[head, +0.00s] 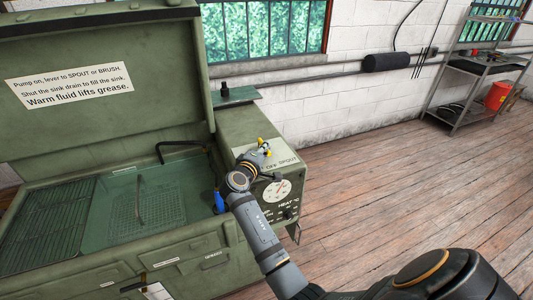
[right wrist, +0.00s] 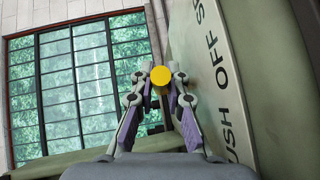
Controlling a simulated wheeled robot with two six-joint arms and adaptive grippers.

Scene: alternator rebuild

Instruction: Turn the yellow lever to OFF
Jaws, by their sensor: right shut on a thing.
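The yellow lever (head: 260,140) is on the right-hand top of the green parts washer, mostly hidden by my right gripper (head: 263,149). In the right wrist view its round yellow end (right wrist: 160,76) sits between my right gripper's fingertips (right wrist: 160,82), which are shut on it. The label plate (head: 284,159) reads "OFF SPOUT" in the head view. In the right wrist view the plate (right wrist: 226,95) runs along the right, with BRUSH partly hidden, OFF, and an S at the edge. I cannot tell exactly which word the lever points to. My left gripper is out of view.
The washer's open lid (head: 100,120) carries printed instructions. Its sink (head: 165,205) holds a mesh basket, and a blue-handled thing (head: 219,202) is at the sink's right edge. A dial panel (head: 277,192) faces forward below the label. Wooden floor (head: 390,180) is clear to the right.

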